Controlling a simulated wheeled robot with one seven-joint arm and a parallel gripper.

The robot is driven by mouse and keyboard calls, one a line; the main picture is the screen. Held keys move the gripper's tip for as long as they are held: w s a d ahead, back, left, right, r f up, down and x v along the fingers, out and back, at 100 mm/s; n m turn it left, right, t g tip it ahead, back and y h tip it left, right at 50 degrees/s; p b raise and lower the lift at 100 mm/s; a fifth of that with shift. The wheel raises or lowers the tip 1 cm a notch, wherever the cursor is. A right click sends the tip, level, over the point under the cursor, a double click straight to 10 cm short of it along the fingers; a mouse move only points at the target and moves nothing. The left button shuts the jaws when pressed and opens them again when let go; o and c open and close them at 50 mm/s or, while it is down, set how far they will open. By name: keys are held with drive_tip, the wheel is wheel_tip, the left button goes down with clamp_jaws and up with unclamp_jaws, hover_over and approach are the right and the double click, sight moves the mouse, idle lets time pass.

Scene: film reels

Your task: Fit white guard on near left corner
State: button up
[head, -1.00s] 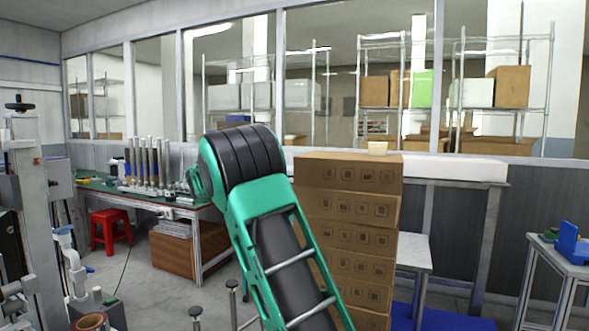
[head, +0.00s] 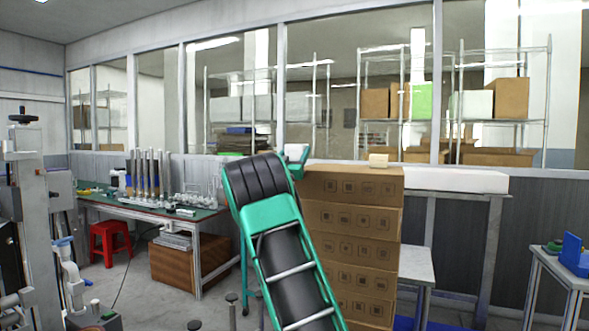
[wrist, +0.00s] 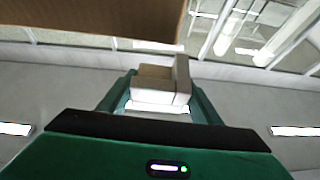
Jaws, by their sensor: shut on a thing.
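The white guard (wrist: 160,97) is a small angled piece with a beige inner face, seen in the wrist view. My gripper (wrist: 160,84) is shut on it, with a green finger on each side. In the head view, part of my gripper (head: 296,153) shows just by the top left of the stack of brown boxes (head: 350,185). A brown box surface (wrist: 90,18) fills the wrist view's upper left, apart from the guard in the picture. The gap in depth cannot be told.
A small cream block (head: 378,160) sits on the stack's top at the right. A white-topped bench (head: 455,180) stands behind it. A workbench (head: 140,203) with metal parts and a red stool (head: 108,240) are at left. A small table (head: 562,268) is at right.

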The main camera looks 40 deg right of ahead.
drive_tip(key=shift+d+f, duration=0.35)
drive_tip(key=shift+d, duration=0.2)
drive_tip(key=shift+f, duration=2)
drive_tip(key=o, duration=1.2)
drive_tip(key=shift+f, duration=0.1)
drive_tip(key=shift+c, duration=0.2)
drive_tip(key=v, duration=1.2)
